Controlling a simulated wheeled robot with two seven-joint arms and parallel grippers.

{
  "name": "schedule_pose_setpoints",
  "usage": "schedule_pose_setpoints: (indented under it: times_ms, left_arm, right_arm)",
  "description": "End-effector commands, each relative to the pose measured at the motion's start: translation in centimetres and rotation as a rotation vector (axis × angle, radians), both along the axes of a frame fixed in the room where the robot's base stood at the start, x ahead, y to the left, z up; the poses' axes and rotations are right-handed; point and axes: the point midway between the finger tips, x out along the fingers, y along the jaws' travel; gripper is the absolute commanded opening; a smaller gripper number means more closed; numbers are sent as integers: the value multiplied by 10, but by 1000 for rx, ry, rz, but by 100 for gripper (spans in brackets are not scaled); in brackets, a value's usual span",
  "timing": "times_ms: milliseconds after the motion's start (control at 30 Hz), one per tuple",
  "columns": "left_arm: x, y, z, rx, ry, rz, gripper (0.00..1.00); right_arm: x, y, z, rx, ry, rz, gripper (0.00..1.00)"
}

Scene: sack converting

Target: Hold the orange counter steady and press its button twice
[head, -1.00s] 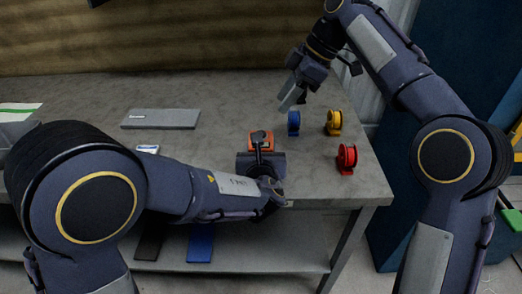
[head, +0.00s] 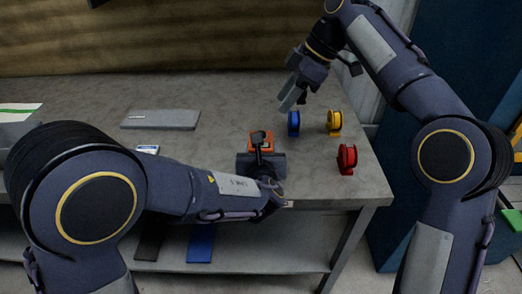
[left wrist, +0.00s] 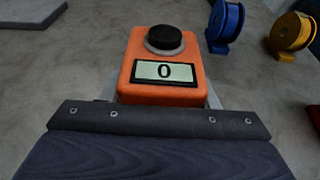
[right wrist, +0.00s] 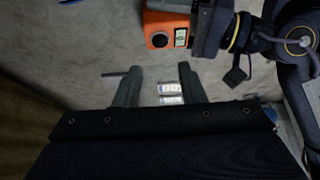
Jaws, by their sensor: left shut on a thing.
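The orange counter (head: 253,137) stands on the grey table; in the left wrist view (left wrist: 190,92) its round black button is on top and its display reads 0. My left gripper (left wrist: 161,98) is shut on the counter, with a grey finger at each side of its lower body. In the head view my left wrist hides part of the counter. My right gripper (head: 290,100) is above the table, behind and to the right of the counter. In the right wrist view its two fingers (right wrist: 157,75) are apart with nothing held between them. The counter (right wrist: 160,27) also shows there.
A blue spool (head: 294,123), a yellow spool (head: 334,122) and a red spool (head: 347,158) stand right of the counter. A flat grey slab (head: 160,119) and a small white-and-blue item (head: 147,149) lie to the left. The table between slab and counter is clear.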

Motion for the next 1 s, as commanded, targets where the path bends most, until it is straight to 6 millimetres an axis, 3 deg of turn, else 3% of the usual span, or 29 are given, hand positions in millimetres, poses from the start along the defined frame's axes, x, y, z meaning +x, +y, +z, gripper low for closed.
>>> schedule_pose_setpoints:
  times_ms: [133, 400, 1000]
  left_arm:
    - [0, 0, 0, 0, 0, 0, 28]
    - [0, 0, 0, 0, 0, 0, 28]
    - [0, 0, 0, 0, 0, 0, 28]
  right_arm:
    - [0, 0, 0, 0, 0, 0, 34]
    - [0, 0, 0, 0, 0, 0, 0]
    - [0, 0, 0, 0, 0, 0, 0]
